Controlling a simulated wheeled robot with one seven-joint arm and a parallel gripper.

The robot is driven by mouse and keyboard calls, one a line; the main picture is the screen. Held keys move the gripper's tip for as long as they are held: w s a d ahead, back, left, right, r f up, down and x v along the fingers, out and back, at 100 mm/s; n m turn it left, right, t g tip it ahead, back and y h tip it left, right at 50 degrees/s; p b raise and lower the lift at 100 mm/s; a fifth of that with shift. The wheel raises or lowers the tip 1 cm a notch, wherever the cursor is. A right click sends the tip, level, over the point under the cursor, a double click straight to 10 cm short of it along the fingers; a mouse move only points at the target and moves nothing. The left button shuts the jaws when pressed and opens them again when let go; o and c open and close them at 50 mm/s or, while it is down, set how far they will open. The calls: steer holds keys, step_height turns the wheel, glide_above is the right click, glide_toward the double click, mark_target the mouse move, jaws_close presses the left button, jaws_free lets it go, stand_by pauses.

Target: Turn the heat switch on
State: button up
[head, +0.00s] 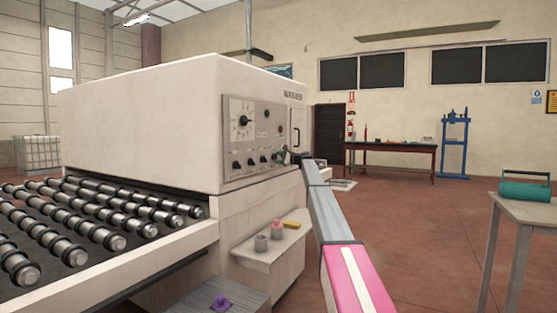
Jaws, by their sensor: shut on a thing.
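The control panel (254,137) is a grey plate on the end face of a large cream machine. A large dial (244,121) sits at its upper left. A row of small dark rotary switches (251,162) runs along its lower part. Their labels are too small to read, so I cannot tell which is the heat switch. My gripper (283,157) is at the right end of this row, shut on a switch there. The fingers and wrist hide most of that switch, and its angle cannot be told.
A roller conveyor (85,228) runs in front of the machine at left. A small shelf (270,250) below the panel holds a grey cup (261,242), a pink item (277,229) and a yellow item (292,224). A table (530,208) stands at right. The floor between is open.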

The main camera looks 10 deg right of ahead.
steer(key=shift+d+m, duration=0.1)
steer(key=shift+m, duration=0.3)
steer(key=o, duration=0.9)
steer(key=shift+s+d, duration=0.1)
steer(key=v, duration=1)
steer(key=shift+s+d, duration=0.15)
steer(key=shift+d, duration=0.05)
steer(key=shift+d, duration=0.1)
